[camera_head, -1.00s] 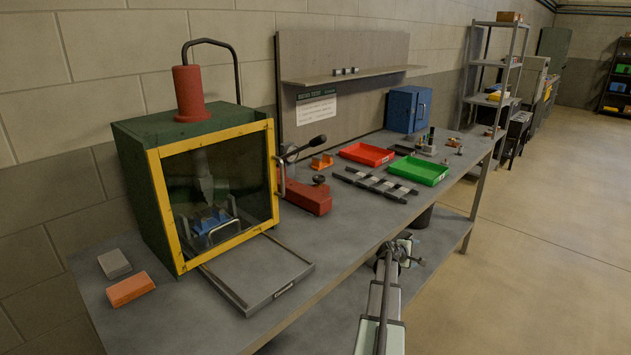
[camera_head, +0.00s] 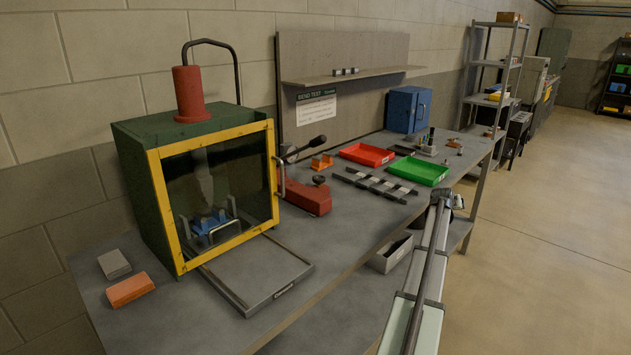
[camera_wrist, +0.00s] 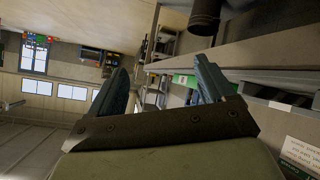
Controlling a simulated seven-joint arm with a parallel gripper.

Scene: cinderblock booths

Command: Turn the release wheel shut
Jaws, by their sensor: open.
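A red hand pump (camera_head: 306,197) sits on the bench just right of the yellow-framed press booth. A small dark round knob on top of it, seemingly the release wheel (camera_head: 319,179), shows in the head view; how far it is turned is too small to tell. The pump's lever (camera_head: 303,150) rises toward the upper right with a black end. My gripper (camera_head: 445,195) is off the bench's front edge, well right of the pump. In the wrist view my gripper (camera_wrist: 163,85) has its two fingers apart with nothing between them. The wheel does not show in the wrist view.
The booth (camera_head: 150,210) has a clear door and a red cylinder (camera_head: 190,92) on top. A grey tray (camera_head: 255,275) lies before it. Red bin (camera_head: 367,155), green bin (camera_head: 418,171) and dark rails (camera_head: 375,184) lie right of the pump. The bench front between is clear.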

